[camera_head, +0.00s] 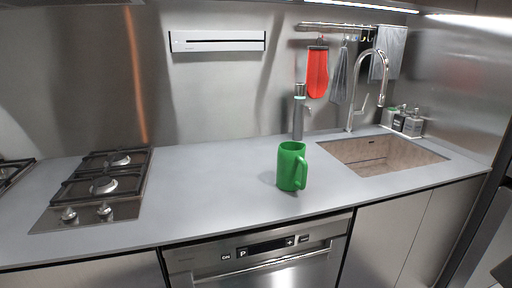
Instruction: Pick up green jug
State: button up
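The green jug (289,167) stands upright on the grey countertop (215,190), left of the sink and near the counter's front edge. Its handle is on the right side, turned toward the camera. Nothing touches the jug. My gripper cannot be made out in this view.
A gas hob (98,187) lies left of the jug. A sink (378,154) with a tall faucet (368,85) is at the right. A slim bottle-like dispenser (299,112) stands behind the jug. An oven (262,262) is below. The counter between hob and jug is clear.

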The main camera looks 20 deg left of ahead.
aim_at(292, 172)
jog(key=u, duration=0.4)
jog(key=i, duration=1.5)
jog(key=u, duration=0.4)
